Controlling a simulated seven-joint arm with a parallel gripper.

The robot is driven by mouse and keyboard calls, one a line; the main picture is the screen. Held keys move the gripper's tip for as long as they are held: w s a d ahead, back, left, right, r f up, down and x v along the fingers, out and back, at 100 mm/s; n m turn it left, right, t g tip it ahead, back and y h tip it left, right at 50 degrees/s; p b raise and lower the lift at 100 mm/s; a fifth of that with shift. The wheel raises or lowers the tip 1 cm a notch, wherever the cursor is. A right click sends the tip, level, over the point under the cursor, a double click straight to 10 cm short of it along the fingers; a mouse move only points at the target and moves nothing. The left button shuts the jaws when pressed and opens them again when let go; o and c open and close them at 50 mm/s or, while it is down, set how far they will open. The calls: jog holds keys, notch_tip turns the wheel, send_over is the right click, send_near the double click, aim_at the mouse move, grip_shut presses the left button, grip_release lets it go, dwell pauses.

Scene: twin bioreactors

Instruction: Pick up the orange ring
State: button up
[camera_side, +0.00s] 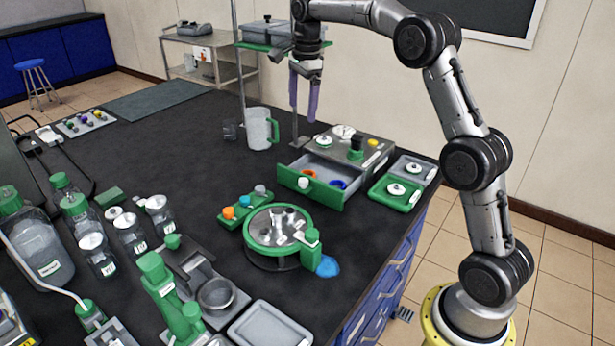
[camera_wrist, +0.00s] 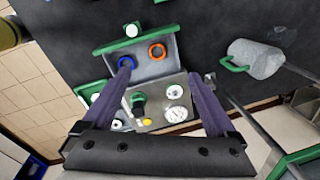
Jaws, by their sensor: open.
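The orange ring (camera_wrist: 150,50) lies flat in the open grey drawer with a green front (camera_wrist: 133,40), near the drawer's front. In the side view the ring (camera_side: 309,172) shows only in part, behind the white knob and the front wall. My gripper (camera_side: 303,112) hangs with its purple fingers pointing down, well above the bench and behind the drawer. In the wrist view my gripper (camera_wrist: 160,74) is open, with nothing between its spread fingers, and the ring appears beyond the fingertips.
A blue ring (camera_wrist: 126,62) shares the drawer. The drawer's grey unit (camera_side: 372,150) carries dials and a green knob. A clear jug with a green handle (camera_side: 258,128) and a thin upright pole (camera_side: 239,60) stand nearby. A round green-rimmed device (camera_side: 251,222) stands in front.

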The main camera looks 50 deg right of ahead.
jog(key=shift+m+g, duration=0.3)
jog(key=shift+g, duration=0.4)
jog(key=d+f, duration=0.1)
jog(key=f, duration=0.4)
jog(key=d+f, duration=0.1)
jog(key=f, duration=0.4)
jog(key=d+f, duration=0.2)
jog(key=f, duration=0.3)
jog(key=shift+w+f, duration=0.15)
jog(key=shift+w, duration=0.25)
jog(key=shift+w+d+f, duration=0.1)
jog(key=shift+f, duration=3.15)
jog(key=shift+c, duration=0.2)
jog(key=c, duration=1.4)
jog(key=shift+o, duration=0.2)
jog(key=shift+r, duration=0.1)
